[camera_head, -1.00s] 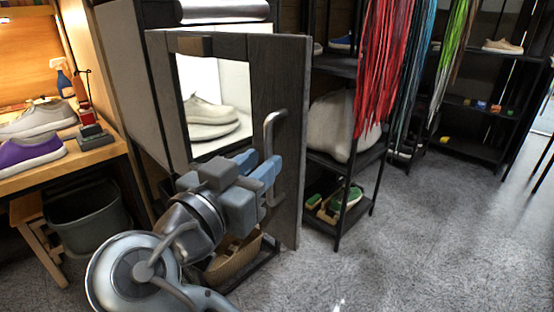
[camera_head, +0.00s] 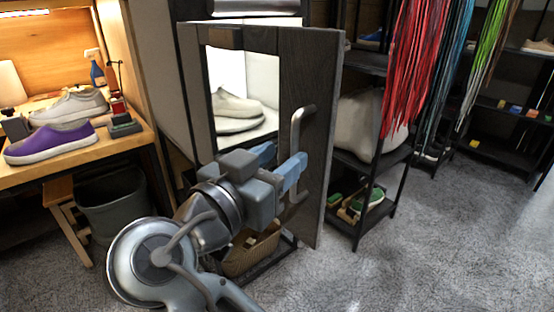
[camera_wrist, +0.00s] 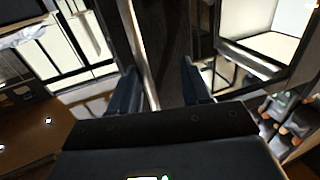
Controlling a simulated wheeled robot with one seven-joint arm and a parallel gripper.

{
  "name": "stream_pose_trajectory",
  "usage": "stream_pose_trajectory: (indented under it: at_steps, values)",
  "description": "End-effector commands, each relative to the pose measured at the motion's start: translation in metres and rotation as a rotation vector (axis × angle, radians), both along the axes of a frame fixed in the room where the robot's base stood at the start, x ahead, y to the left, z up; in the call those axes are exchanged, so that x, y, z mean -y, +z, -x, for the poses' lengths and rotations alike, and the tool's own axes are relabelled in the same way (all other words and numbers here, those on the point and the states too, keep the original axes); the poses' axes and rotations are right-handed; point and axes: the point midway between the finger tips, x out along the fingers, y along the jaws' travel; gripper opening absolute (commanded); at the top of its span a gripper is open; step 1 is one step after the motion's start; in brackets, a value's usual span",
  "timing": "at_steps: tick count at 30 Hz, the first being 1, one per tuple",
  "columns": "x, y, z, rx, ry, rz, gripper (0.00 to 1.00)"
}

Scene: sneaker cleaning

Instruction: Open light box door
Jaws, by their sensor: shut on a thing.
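The light box door (camera_head: 323,110) is a dark wooden frame with a window, through which pale shoes (camera_head: 236,106) show against a bright white interior. It stands at an angle, its right edge out in front of the dark shelf. A silver bar handle (camera_head: 308,124) is on its right side. My gripper (camera_head: 281,165) has its blue fingers around the middle of the handle and is shut on it. In the wrist view, the fingers (camera_wrist: 160,86) stand either side of a narrow upright strip, with dark wood behind. The exact contact is hard to see.
A wooden bench (camera_head: 140,140) with sneakers is at left, with a grey bin (camera_head: 113,205) below. A basket (camera_head: 250,250) sits low behind my arm. A black shelf (camera_head: 362,165) with hanging laces (camera_head: 410,60) stands right of the door. The grey floor at right is clear.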

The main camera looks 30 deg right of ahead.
Motion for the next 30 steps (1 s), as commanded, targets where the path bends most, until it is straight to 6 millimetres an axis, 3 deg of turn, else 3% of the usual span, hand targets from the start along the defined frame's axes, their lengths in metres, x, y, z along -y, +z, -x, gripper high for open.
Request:
stream_pose_trajectory:
  at_steps: [7, 19, 30]
  values:
    - [-0.010, 0.000, 0.002, -0.001, 0.006, 0.001, 0.37]
    - [-0.065, 0.000, 0.025, -0.001, 0.004, 0.001, 0.37]
    - [-0.072, 0.000, 0.030, 0.000, 0.000, 0.001, 0.37]
